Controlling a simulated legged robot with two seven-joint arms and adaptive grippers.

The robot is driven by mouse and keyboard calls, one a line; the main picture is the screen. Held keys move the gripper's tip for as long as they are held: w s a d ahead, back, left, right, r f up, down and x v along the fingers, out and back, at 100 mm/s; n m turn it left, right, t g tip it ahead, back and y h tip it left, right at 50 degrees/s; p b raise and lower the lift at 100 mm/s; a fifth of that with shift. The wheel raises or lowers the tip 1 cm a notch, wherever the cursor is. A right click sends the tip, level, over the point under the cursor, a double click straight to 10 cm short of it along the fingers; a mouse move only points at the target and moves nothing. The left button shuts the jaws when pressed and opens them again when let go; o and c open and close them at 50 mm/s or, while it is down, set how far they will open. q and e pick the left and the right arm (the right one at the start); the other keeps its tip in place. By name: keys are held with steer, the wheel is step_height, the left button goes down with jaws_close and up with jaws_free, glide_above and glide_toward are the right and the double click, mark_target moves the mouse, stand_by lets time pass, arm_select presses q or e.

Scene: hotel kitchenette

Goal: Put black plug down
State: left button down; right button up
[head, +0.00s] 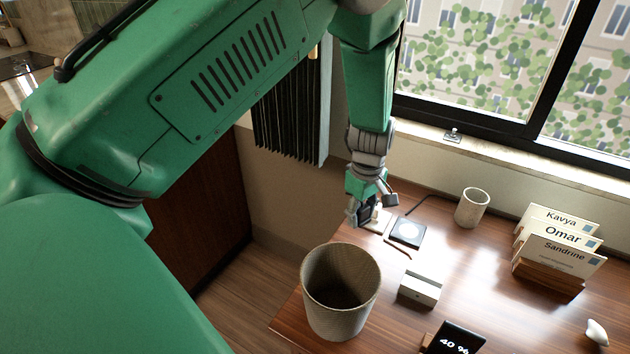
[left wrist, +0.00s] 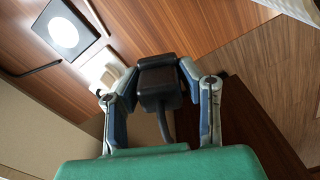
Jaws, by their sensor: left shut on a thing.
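The black plug (left wrist: 158,85) sits between the fingers of my left gripper (left wrist: 160,90) in the left wrist view, with its dark cord hanging down toward the palm. My left gripper (head: 366,213) is shut on it. In the head view the gripper is at the back left edge of the wooden desk (head: 470,290), close to a small pale block (head: 378,224). That block also shows behind the gripper in the left wrist view (left wrist: 102,72). I cannot tell whether the plug touches anything below. My right gripper is in neither view.
A woven bin (head: 345,325) stands at the desk's left front. A black pad with a white disc (head: 407,231), a beige cup (head: 472,207), a white box (head: 420,289), a card holder with name cards (head: 550,277) and a "40 %" screen (head: 455,338) are on the desk. Bare wood lies between them.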

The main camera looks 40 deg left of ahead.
arm_select(q)
glide_above(355, 244)
steer(key=s+d, duration=0.2)
step_height(355, 244, down, 6)
steer(key=shift+a+r, duration=0.15)
steer(key=shift+r, duration=0.05)
steer(key=shift+f, duration=0.5)
step_height(355, 244, down, 3)
steer(key=shift+f, duration=0.15)
steer(key=shift+a+f, duration=0.1)
steer(key=shift+a, duration=0.05)
steer(key=shift+f, duration=0.1)
steer(key=shift+d+f+b, duration=0.2)
steer(key=shift+f+b, duration=0.25)
steer(key=shift+f, duration=0.05)
steer(key=c, duration=1.1)
jaws_free()
steer(key=shift+r, duration=0.1)
steer(key=shift+a, duration=0.1)
